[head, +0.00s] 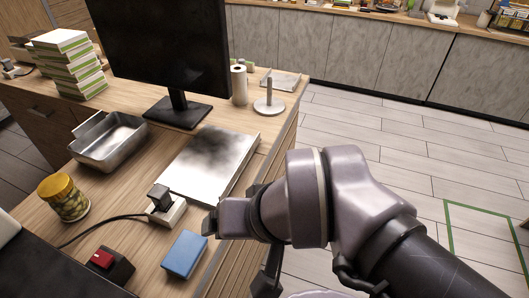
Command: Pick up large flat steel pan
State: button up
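A large flat steel pan (210,163), seen as a shiny slab with dark smudges, lies on the wooden desk in front of the monitor. A deeper steel tray (108,141) with raised walls stands to its left. My gripper (211,221) is over the near right part of the desk, in front of the flat pan and apart from it. Its fingers are mostly hidden by my wrist, so their opening does not show. I see nothing held.
A monitor (165,50) stands behind the pan, with a paper roll (239,85) and a metal stand (269,104) to its right. A jar (64,197), power strip (166,210), blue box (184,254) and red-switched black box (110,267) crowd the front. Floor on the right is clear.

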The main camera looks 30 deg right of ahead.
aim_at(207, 169)
jog(key=i+l+u, duration=0.35)
jog(key=l+u, duration=0.35)
jog(key=i+j, duration=0.05)
